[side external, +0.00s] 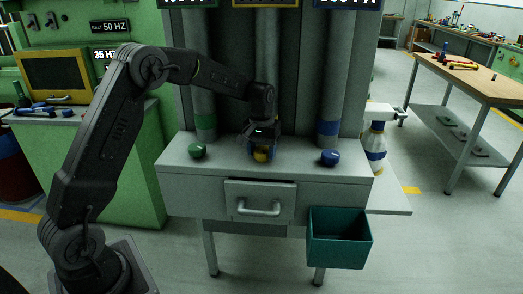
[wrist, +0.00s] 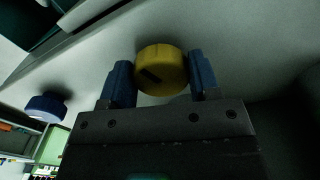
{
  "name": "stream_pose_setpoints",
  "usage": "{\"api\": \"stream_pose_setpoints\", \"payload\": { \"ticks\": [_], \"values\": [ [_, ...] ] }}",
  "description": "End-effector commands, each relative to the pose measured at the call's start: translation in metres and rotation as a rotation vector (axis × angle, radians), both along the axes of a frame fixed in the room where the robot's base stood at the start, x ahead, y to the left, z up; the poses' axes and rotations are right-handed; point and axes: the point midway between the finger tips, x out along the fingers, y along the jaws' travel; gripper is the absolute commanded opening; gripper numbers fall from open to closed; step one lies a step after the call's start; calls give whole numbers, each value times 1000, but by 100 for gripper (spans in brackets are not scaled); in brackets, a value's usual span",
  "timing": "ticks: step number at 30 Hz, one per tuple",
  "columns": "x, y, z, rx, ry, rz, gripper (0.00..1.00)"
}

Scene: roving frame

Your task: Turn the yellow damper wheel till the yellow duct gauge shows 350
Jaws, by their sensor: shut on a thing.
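The yellow damper wheel (wrist: 163,68) sits between the two blue fingers of my gripper (wrist: 161,84) in the wrist view. The fingers are shut on its sides, and a dark slot mark shows on its face. In the side view the wheel (side external: 261,156) shows just under my gripper (side external: 260,147), at the middle of the grey bench top. The yellow-framed gauge (side external: 266,3) is cut off by the top edge of the side view, so its reading cannot be made out.
A green wheel (side external: 197,151) stands left on the bench (side external: 225,162) and a blue wheel (side external: 330,157) right, each before a banded duct. A drawer (side external: 259,201) with a handle and a teal bin (side external: 338,238) are at the front. A white bottle (side external: 375,140) stands at the right.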

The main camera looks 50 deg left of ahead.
Motion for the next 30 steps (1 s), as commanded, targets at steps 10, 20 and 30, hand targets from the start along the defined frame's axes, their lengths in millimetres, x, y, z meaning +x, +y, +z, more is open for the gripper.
{"api": "stream_pose_setpoints", "payload": {
  "ticks": [10, 20, 30],
  "values": [
    [1, -1, 2, 1, -5, 148, 33],
    [2, 0, 2, 2, -6, 179, 33],
    [2, 0, 2, 2, -6, 178, 65]
  ]
}}
